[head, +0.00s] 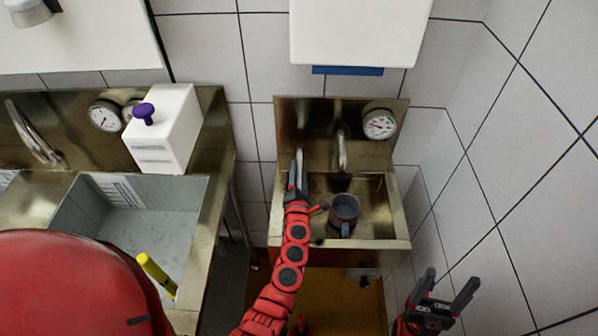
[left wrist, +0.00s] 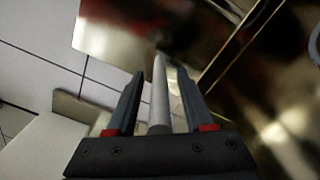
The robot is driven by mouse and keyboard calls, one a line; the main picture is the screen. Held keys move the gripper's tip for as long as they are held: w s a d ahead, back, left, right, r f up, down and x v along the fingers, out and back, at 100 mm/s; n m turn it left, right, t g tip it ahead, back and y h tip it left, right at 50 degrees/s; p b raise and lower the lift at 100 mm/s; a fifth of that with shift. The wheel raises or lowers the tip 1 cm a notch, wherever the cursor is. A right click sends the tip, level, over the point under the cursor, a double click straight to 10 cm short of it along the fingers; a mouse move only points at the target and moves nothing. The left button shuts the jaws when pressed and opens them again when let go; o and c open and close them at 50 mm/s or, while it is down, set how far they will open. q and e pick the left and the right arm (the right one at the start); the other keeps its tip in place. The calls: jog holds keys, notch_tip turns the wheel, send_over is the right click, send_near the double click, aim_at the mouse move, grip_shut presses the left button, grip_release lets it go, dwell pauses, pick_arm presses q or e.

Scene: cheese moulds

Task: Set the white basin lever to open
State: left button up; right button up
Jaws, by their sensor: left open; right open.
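A pale, rod-like lever (head: 299,160) stands at the left side of the small metal basin (head: 397,212) against the back wall. In the left wrist view a pale grey-white rod (left wrist: 159,92) runs between my left gripper's fingers. My left gripper (head: 297,182) is open around the rod, with a finger on each side; it also shows in the left wrist view (left wrist: 156,85). Whether a finger touches the rod, I cannot tell. The lever's lower part is hidden by my gripper. My right gripper (head: 447,287) is open and empty at the lower right, away from the basin.
A larger sink (head: 75,209) at left holds a yellow object (head: 156,272). A white box with a purple knob (head: 143,111) stands on its ledge.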

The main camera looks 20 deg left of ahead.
pick_arm(q)
grip_shut()
dwell(0.3)
dwell(1.2)
